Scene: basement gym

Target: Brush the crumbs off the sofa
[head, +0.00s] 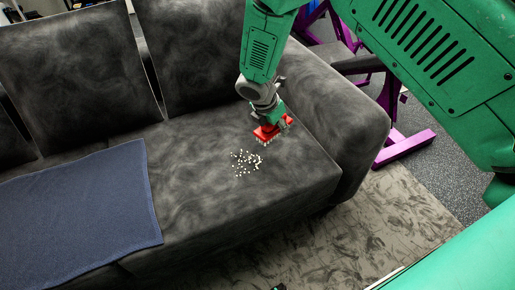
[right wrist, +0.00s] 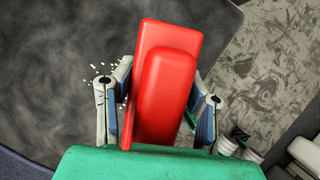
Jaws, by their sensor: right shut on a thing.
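The dark grey sofa (head: 196,182) fills the left and middle of the head view. A patch of small pale crumbs (head: 243,164) lies on its right seat cushion. My right gripper (head: 276,124) is shut on a red brush (head: 267,133), whose pale bristles face down at the right edge of the crumbs. In the right wrist view the red brush (right wrist: 165,75) sits between the two fingers and hides most of the crumbs; a few crumbs (right wrist: 103,68) show left of it. Whether the bristles touch the seat is hard to tell. My left gripper is not in view.
A blue cloth (head: 80,208) lies flat on the sofa's left seat. The sofa's right armrest (head: 335,110) stands close to the right of my gripper. A patterned rug (head: 385,225) covers the floor in front. Purple gym equipment (head: 405,147) stands beyond the armrest.

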